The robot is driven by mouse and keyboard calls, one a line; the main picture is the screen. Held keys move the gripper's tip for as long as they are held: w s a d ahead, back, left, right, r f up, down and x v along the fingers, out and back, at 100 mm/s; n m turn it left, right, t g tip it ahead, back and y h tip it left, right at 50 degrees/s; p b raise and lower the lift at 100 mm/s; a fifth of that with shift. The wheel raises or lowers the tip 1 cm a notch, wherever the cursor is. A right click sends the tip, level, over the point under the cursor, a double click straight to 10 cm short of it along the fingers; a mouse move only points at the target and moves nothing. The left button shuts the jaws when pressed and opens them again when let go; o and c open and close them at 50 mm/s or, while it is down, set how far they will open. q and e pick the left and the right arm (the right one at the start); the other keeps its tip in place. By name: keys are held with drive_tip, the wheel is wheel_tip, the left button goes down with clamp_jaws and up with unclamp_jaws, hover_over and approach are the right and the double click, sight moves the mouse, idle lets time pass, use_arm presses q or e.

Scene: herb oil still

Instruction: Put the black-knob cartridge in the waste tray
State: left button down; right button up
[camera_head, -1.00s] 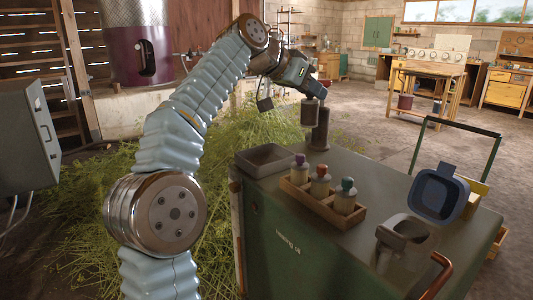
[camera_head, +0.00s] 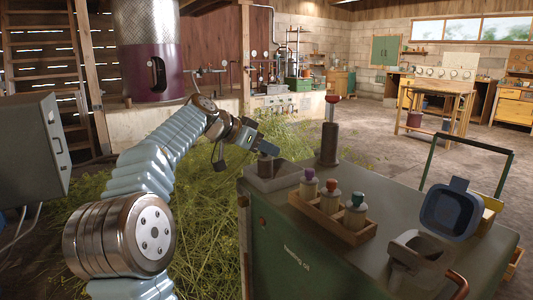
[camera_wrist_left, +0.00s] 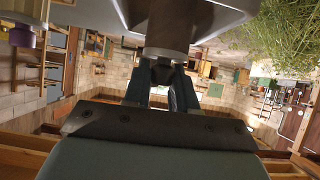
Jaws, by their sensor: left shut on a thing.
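The black-knob cartridge (camera_head: 265,168) is a dark grey cylinder. In the head view it hangs upright from my left gripper (camera_head: 264,149), with its lower end within the rim of the grey waste tray (camera_head: 287,184). Whether it touches the tray floor is hidden. In the left wrist view my left gripper (camera_wrist_left: 165,92) has its dark fingers shut around the knob, and the cartridge body (camera_wrist_left: 168,28) reaches into the grey tray at the top. My right gripper is not in view.
A wooden rack (camera_head: 326,223) holds cartridges with purple, red and teal knobs, close right of the tray. A dark post (camera_head: 329,143) with a red knob on top stands behind. A blue-grey open-lidded vessel (camera_head: 452,208) is at the right. Cut herbs (camera_head: 210,220) cover the floor left.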

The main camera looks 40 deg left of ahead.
use_arm(q)
drive_tip(key=shift+f, duration=0.35)
drive_tip(key=shift+f, duration=0.2)
drive_tip(key=c, duration=0.9)
unclamp_jaws()
drive_tip(key=shift+r, duration=0.1)
drive_tip(key=shift+r, duration=0.1)
drive_tip(key=v, duration=1.2)
